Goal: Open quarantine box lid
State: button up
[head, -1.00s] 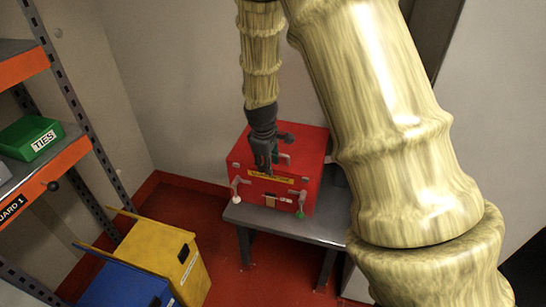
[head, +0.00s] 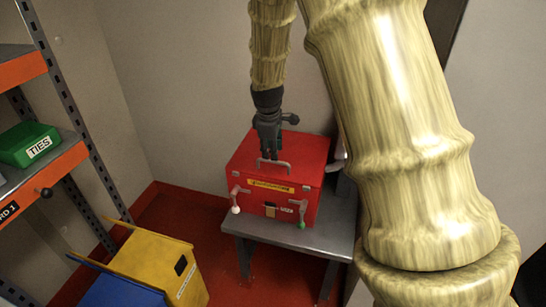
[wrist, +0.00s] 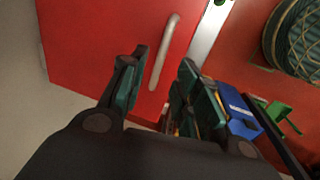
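The red quarantine box (head: 245,160) stands on a small grey table, with its lid shut. A metal bar handle (head: 272,166) is on the lid near its front edge; it also shows in the wrist view (wrist: 163,52). Two latches hang on the front, one with a white knob (head: 236,209) and one with a green knob (head: 302,224). A yellow label (head: 270,186) is between them. My gripper (head: 271,156) is just above the lid by the handle. In the wrist view its fingers (wrist: 160,85) are apart, with the handle between and beyond them. I cannot tell any contact.
The grey table (head: 290,234) has a bare strip in front of the box. A yellow bin (head: 155,262) and a blue bin (head: 115,292) stand at lower left. A shelf with a green TIES tray (head: 28,143) is at left. Walls close in behind.

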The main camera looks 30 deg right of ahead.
aim_at(273, 162)
jog(key=shift+w+d+f, duration=0.15)
jog(key=shift+d+f, duration=0.05)
jog(key=shift+f, duration=0.85)
jog(key=shift+w+d+f, duration=0.1)
jog(key=shift+d+f, duration=0.05)
jog(key=shift+f, duration=0.9)
jog(key=shift+c, duration=0.2)
grip_shut()
